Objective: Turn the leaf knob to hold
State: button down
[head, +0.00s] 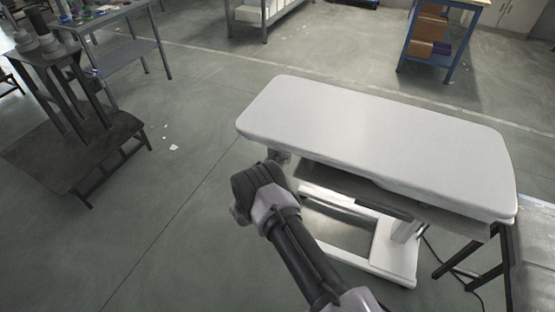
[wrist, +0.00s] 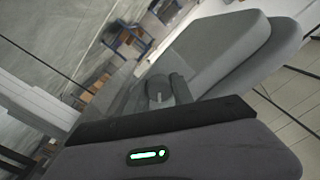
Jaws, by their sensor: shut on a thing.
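The white lift table (head: 370,122) stands in front of me, with rounded corners and a white base. It shows tilted in the wrist view as pale rounded panels (wrist: 215,50). My gripper (wrist: 169,88) is at the table's near left end, just under the top's edge. Its two dark fingers are close together, shut on the leaf knob. The knob is mostly hidden by the fingers and my arm. No pointer or hold mark can be read.
A dark steel stand (head: 75,150) is on the left. A blue-framed shelf (head: 440,45) is at the back.

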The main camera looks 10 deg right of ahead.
jog(key=m+b, duration=0.2)
jog(key=m, duration=0.4)
jog(key=shift+f+m, duration=0.15)
jog(key=shift+m, duration=0.15)
dwell(0.3)
jog(key=c, duration=1.1)
grip_release()
jog(key=shift+r, duration=0.2)
